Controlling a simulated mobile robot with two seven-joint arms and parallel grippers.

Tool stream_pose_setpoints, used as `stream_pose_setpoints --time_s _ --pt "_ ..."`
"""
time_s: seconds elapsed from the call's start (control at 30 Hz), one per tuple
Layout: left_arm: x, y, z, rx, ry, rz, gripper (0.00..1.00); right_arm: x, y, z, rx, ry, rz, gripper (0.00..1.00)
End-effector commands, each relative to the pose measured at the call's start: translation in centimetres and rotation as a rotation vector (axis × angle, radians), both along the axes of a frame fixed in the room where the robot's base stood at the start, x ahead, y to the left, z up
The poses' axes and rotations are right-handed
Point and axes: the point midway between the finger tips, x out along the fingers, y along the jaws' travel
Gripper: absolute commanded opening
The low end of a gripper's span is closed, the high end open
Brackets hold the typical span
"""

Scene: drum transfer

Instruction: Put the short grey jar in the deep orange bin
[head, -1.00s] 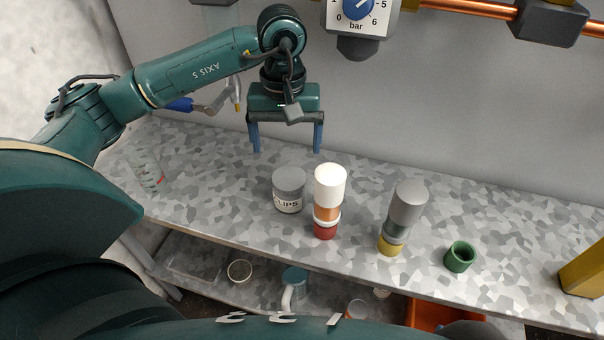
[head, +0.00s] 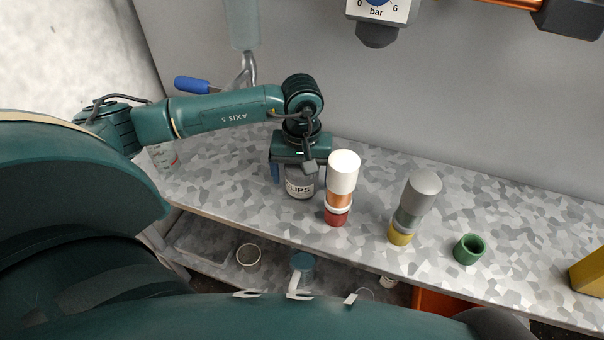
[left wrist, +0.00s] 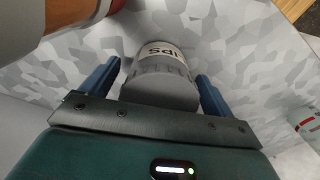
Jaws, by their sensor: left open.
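The short grey jar (head: 300,186), with a label ending in "LIPS", stands upright on the speckled bench (head: 250,205). In the left wrist view the jar (left wrist: 160,80) sits between the two blue fingers, its grey lid toward the camera. My left gripper (head: 298,175) is open around the jar from above; gaps show at both sides of it (left wrist: 160,85). The deep orange bin (head: 445,303) shows only in part, low under the bench's front edge at the lower right. My right gripper is not in view.
A white-topped orange and red stack (head: 340,185) stands close right of the jar. Farther right are a grey-topped stack with a yellow base (head: 412,208) and a green ring (head: 469,249). A lower shelf holds a blue-lidded mug (head: 301,268). A gauge (head: 378,15) hangs above.

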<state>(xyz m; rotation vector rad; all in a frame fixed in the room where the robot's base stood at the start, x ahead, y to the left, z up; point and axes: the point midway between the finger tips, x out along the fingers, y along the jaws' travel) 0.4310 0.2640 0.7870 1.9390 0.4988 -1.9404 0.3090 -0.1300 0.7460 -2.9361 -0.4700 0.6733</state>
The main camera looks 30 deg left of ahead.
Motion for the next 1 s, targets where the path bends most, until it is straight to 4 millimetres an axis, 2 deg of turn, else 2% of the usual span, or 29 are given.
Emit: stream_pose_setpoints --time_s 0.27,0.9,1.0 --pt "0.01 -0.03 -0.23 -0.001 0.000 -0.001 0.86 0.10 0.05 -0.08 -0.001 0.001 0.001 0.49" --pt "0.01 0.00 -0.18 0.000 -0.001 0.000 0.34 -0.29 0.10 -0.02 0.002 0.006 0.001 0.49" --pt "0.05 -0.01 -0.12 0.000 -0.002 0.000 0.28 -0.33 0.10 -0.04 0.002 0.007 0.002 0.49"
